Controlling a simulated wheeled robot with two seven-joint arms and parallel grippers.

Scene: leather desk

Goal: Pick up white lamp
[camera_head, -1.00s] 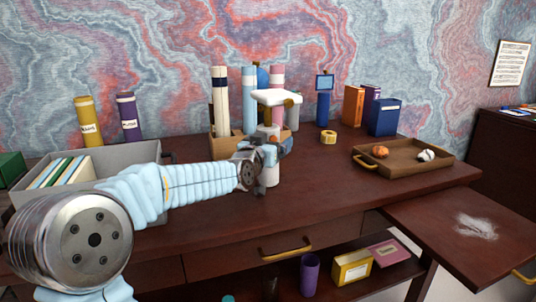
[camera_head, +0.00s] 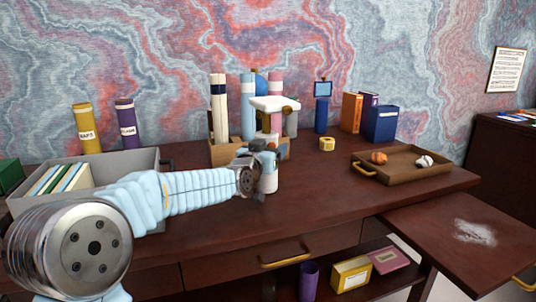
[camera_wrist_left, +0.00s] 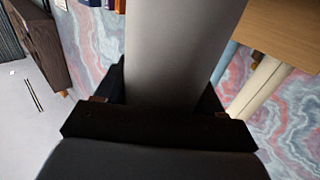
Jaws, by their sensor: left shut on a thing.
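The white lamp stands upright on the dark wooden desk in the head view. Its flat white head (camera_head: 275,103) is above my gripper and its pale lower body (camera_head: 269,183) shows below. My left gripper (camera_head: 265,149) is shut around the lamp's stem at mid height. In the left wrist view the lamp's pale stem (camera_wrist_left: 178,50) runs up between the dark fingers. The fingers hide the gripped part of the stem. I cannot tell if the lamp's base is clear of the desk. My right gripper is not in view.
A wooden holder (camera_head: 222,153) with several tall tubes stands just behind the lamp. A yellow tape roll (camera_head: 327,144) and a brown tray (camera_head: 403,176) are to the right. A grey box (camera_head: 122,160) of books is at left.

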